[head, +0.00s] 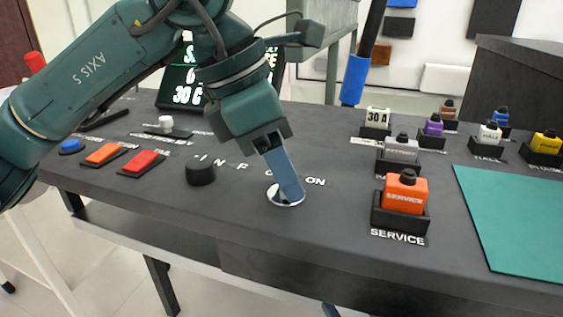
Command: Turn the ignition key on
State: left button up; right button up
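The ignition switch (286,199) shows as a round silver plate on the dark console top. White letters beside it are partly hidden, but "ON" (316,181) is readable to its upper right. My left gripper (289,192) comes down over the plate, with its blue-grey fingers tilted and their tips at it. The fingers overlap from this side, so their gap is hidden. No key is visible; the fingers cover the middle of the plate. My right gripper is not in view.
A black knob (201,171) stands close left of the plate. Red (143,160) and orange (104,153) rocker switches lie further left. To the right are an orange SERVICE block (405,194) in a black holder, several smaller coloured blocks, and a green mat (515,220).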

pick_arm(q)
jog(key=c, duration=0.8)
pick_arm(e)
jog(key=shift+f, duration=0.2)
